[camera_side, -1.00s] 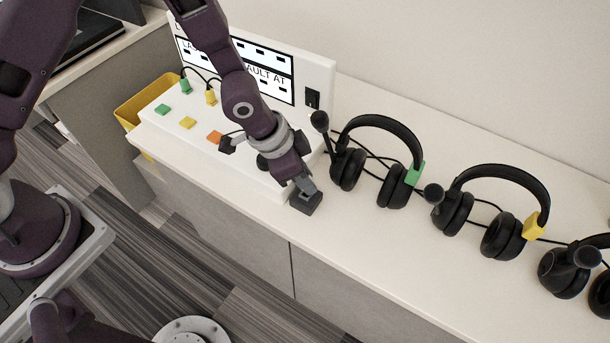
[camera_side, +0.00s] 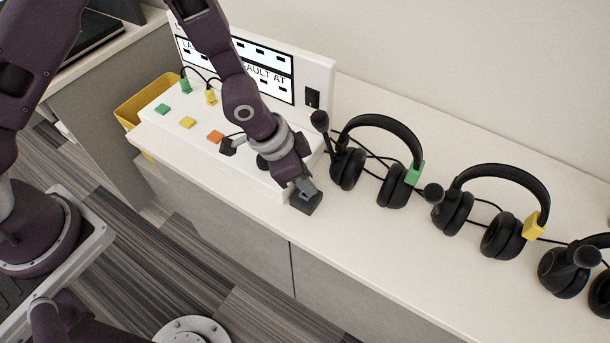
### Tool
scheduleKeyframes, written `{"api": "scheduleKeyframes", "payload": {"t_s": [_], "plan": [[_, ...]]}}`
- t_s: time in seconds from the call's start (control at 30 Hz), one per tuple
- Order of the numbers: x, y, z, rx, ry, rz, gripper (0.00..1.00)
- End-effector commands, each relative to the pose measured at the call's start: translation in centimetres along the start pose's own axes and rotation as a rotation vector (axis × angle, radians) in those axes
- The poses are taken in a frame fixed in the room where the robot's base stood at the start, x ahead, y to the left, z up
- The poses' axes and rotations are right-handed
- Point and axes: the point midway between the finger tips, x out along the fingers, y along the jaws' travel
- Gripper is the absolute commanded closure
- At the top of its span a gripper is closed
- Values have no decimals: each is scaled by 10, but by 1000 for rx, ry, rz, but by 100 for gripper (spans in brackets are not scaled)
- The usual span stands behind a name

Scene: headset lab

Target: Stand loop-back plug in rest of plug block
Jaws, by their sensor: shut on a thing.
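My gripper (camera_side: 304,198) is at the dark lower end of my arm, low over the front right end of the white console (camera_side: 178,148). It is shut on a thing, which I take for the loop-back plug. The plug's shape does not show clearly against the dark fingers. A small dark block (camera_side: 228,147) shows left of my wrist, beside the orange square; I cannot tell what it is. I cannot make out the plug block or its rest; my wrist covers that part of the console.
Green (camera_side: 185,86) and yellow (camera_side: 210,97) plugs with cables stand on the console, behind coloured squares. A lettered panel (camera_side: 322,80) rises behind. Headsets with green (camera_side: 413,173) and yellow (camera_side: 533,226) tags lie to the right. A yellow bin (camera_side: 130,112) is at left. The front counter strip is clear.

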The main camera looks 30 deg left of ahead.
Motion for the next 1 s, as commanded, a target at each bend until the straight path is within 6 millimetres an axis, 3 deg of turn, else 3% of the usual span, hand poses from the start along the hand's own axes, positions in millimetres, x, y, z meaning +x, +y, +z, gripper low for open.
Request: {"api": "scheduleKeyframes", "payload": {"t_s": [0.6,0.63,0.73,1.0], "plan": [[14,0,6,0,0,0,100],[14,0,6,0,0,0,75],[14,0,6,0,0,0,55],[14,0,6,0,0,0,54]]}}
